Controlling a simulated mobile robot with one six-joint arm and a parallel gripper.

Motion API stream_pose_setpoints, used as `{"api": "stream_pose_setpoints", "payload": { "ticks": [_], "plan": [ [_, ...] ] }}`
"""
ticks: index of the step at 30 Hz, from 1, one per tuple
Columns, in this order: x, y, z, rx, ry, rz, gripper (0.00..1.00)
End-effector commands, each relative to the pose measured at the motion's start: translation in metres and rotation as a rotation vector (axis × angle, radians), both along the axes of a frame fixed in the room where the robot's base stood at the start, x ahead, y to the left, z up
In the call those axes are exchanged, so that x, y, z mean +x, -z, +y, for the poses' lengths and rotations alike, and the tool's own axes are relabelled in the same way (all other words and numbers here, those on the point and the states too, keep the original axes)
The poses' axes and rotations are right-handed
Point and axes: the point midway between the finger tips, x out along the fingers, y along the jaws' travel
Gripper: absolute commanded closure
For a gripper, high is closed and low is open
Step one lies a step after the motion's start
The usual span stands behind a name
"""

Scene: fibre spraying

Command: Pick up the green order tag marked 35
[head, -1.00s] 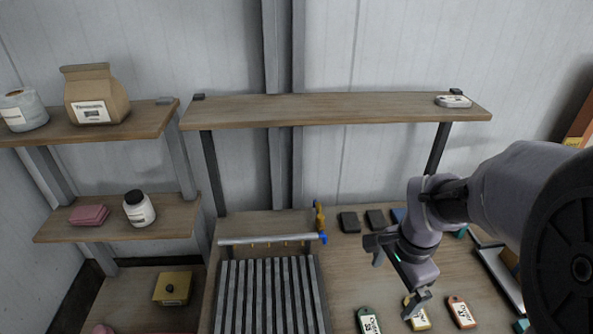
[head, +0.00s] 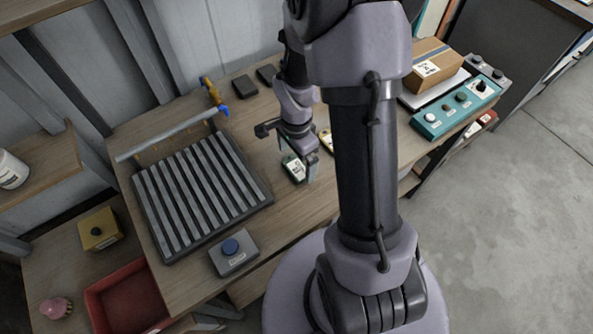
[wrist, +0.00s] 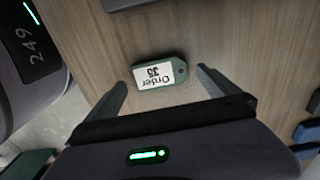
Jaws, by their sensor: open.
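The green order tag (wrist: 160,74) lies flat on the wooden table in the wrist view, with a white label reading "Order 35" and a hole at its right end. It also shows in the head view (head: 294,169), partly covered by my gripper. My gripper (wrist: 162,82) is open, with one finger to the left of the tag and one to the right. Its jaws also show over the tag in the head view (head: 297,160). Nothing is between the fingers but the tag below; I cannot tell the exact height above it.
A yellow tag (head: 326,140) lies just right of my gripper. A teal control panel (head: 458,107) and a cardboard box (head: 432,62) are at the right.

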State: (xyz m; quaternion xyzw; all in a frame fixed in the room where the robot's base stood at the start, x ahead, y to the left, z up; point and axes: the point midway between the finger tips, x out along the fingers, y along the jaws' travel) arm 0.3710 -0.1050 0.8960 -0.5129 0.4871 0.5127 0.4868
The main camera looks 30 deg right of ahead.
Motion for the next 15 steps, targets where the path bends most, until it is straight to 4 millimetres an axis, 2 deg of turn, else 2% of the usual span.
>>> {"api": "stream_pose_setpoints", "payload": {
  "ticks": [1, 3, 11, 15],
  "plan": [
    [-0.001, 0.014, 0.0, 0.001, 0.001, 0.002, 0.0],
    [0.0, 0.022, 0.0, 0.001, 0.001, 0.001, 0.0],
    [0.0, 0.023, 0.0, 0.0, 0.001, 0.0, 0.02],
    [0.0, 0.023, 0.0, 0.0, 0.001, 0.0, 0.29]
  ]
}}
